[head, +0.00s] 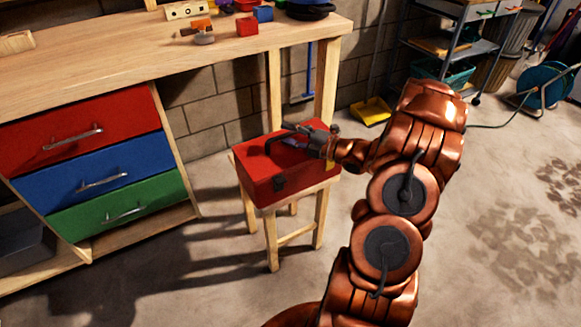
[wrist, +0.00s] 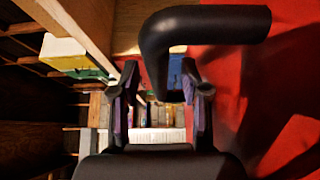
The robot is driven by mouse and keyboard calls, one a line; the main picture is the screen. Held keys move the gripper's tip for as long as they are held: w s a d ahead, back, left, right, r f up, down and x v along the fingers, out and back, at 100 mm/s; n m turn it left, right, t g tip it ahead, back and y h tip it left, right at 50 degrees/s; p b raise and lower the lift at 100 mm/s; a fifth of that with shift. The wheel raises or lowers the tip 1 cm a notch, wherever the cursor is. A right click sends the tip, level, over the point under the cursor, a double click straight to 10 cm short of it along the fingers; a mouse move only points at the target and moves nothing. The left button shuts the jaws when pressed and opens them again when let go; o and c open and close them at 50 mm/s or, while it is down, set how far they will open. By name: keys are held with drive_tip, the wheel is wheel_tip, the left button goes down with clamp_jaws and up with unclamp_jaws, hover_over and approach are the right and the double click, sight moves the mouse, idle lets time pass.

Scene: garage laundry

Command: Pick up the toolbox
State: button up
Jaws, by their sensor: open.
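The red toolbox (head: 262,182) sits upright on a small wooden stool (head: 272,232), with a dark latch on its front. Its black handle (head: 270,141) stands up from the lid. My gripper (head: 294,139) is just over the lid at the handle, reaching in from the right. In the wrist view my gripper (wrist: 160,85) is open. One bent leg of the black handle (wrist: 205,24) comes down into the space between the two fingers. The red lid (wrist: 285,70) fills the right side there. I cannot tell whether a finger touches the handle.
A wooden workbench (head: 110,50) with red, blue and green drawers stands at the left, close to the stool. A yellow dustpan (head: 371,111) lies on the floor behind. A metal shelf cart (head: 455,45) is at the back right.

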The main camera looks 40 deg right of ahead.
clamp_jaws()
idle(0.4)
idle(0.4)
